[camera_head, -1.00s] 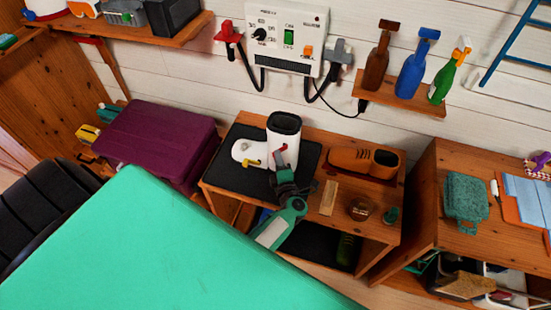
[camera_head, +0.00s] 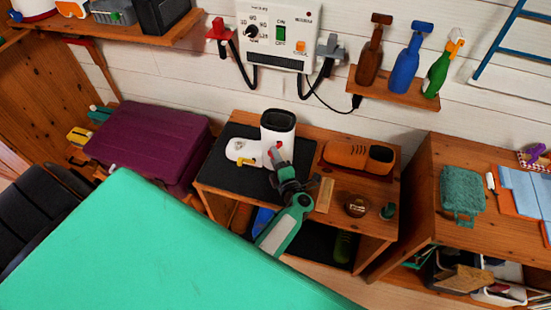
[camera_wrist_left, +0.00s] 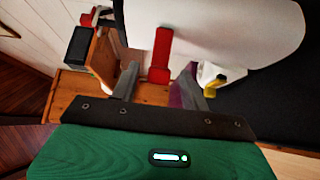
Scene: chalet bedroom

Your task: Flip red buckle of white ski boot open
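The white ski boot (camera_head: 277,128) stands on a black mat on the wooden bench, its dark opening facing up. Its red buckle (camera_head: 279,145) is on the side facing me. In the left wrist view the red buckle (camera_wrist_left: 161,50) is an upright red strip against the white shell, with its lower end between the finger tips. My left gripper (camera_head: 278,168) is at the front of the boot. In the wrist view its fingers (camera_wrist_left: 161,72) are spread, one on either side of the buckle, with gaps visible. A yellow buckle (camera_wrist_left: 213,86) is to the right. My right gripper is not in view.
A brown shoe (camera_head: 358,156), a wooden block (camera_head: 325,194) and a small jar (camera_head: 356,206) are on the bench right of my arm. A purple case (camera_head: 150,143) is at left. The large green surface (camera_head: 150,250) fills the foreground. A control box (camera_head: 279,35) hangs behind.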

